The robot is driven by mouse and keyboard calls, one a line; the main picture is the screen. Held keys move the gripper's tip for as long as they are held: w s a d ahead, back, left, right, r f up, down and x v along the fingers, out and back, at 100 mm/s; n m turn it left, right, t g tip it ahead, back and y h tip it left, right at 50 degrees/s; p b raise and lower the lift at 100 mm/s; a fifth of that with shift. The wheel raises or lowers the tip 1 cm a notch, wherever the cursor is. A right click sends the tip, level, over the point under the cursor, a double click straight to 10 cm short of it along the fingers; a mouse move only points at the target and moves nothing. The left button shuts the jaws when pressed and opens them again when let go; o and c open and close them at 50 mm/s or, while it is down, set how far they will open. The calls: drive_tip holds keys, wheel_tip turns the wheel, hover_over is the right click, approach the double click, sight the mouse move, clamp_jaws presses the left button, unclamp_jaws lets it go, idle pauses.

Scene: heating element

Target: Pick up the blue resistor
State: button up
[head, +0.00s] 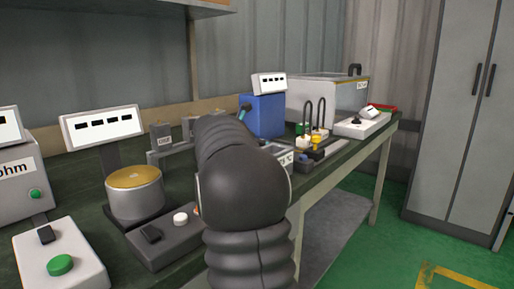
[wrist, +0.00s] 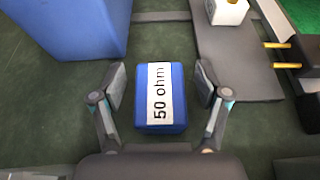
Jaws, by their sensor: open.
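The blue resistor (wrist: 177,113) is a small blue block with a white "50 ohm" label on top, lying on the dark green bench top in the wrist view. My gripper (wrist: 160,86) is open, with one finger on each side of the resistor. A narrow gap shows between each finger and the block's sides. In the head view my own dark arm hides my gripper, and I cannot make out the resistor there.
A large blue box (wrist: 72,22) stands at upper left of the wrist view; a blue box (head: 263,115) with a display shows in the head view. A grey plate (wrist: 235,62) with a white block (wrist: 228,11) lies at upper right. A gold-topped cylinder (head: 134,192) stands left of my arm.

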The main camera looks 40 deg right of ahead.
drive_tip(key=shift+d+f, duration=0.2)
drive_tip(key=shift+d, duration=0.05)
drive_tip(key=c, duration=1.3)
drive_tip(key=shift+r, duration=0.1)
drive_tip(key=shift+r, duration=0.45)
drive_tip(key=r, duration=0.2)
drive_tip(key=r+p, duration=0.1)
drive_tip(key=shift+s+d+r, duration=0.2)
drive_tip(key=shift+d+r, duration=0.05)
drive_tip(key=shift+r, duration=0.15)
drive_tip(key=s+d+r, duration=0.2)
drive_tip(key=s+d+r+p, duration=0.1)
drive_tip(key=s+d+r, duration=0.1)
drive_tip(key=s+d, duration=0.1)
drive_tip(key=s+d+r, duration=0.2)
drive_tip(key=d, duration=0.1)
drive_tip(key=shift+s+p, duration=0.15)
drive_tip(key=shift+p, duration=0.15)
